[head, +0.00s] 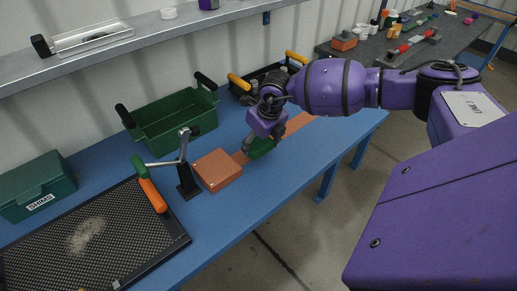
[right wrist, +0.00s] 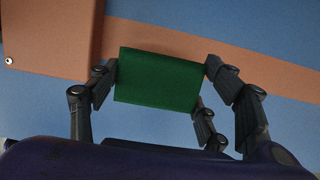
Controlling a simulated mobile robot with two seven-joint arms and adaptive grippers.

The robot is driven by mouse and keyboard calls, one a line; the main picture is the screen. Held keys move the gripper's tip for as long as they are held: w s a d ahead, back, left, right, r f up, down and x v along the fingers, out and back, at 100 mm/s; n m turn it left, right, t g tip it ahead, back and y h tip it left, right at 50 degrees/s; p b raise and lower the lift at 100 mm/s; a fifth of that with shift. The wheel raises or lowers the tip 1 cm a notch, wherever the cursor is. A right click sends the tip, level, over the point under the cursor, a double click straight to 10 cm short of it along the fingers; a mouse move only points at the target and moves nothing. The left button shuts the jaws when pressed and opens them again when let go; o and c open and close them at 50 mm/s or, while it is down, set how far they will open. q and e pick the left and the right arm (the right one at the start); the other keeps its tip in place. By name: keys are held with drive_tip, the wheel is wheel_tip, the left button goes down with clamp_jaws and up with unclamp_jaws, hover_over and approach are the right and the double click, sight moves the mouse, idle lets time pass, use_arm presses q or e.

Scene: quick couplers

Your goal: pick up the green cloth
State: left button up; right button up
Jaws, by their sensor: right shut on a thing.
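The green cloth (right wrist: 158,80) is a flat dark green rectangle between the fingers of my right gripper in the right wrist view. My right gripper (right wrist: 160,90) is shut on it, with fingers at its left and right ends. In the head view the cloth (head: 261,148) shows partly below my right gripper (head: 257,146), over the blue table just right of an orange block. I cannot tell whether the cloth touches the table. My left gripper is not in view.
The orange block (head: 218,170) is close left of the cloth; it also shows in the right wrist view (right wrist: 50,40). A black stand (head: 187,178) is beside it. A green crate (head: 175,122) stands behind. An orange strip (head: 299,123) lies on the blue table (head: 235,222), whose front is clear.

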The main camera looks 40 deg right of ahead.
drive_tip(key=s+r, duration=1)
drive_tip(key=s, duration=0.4)
drive_tip(key=shift+a, duration=0.45)
drive_tip(key=o, duration=0.5)
drive_tip(key=shift+c, duration=0.2)
drive_tip(key=c, duration=0.4)
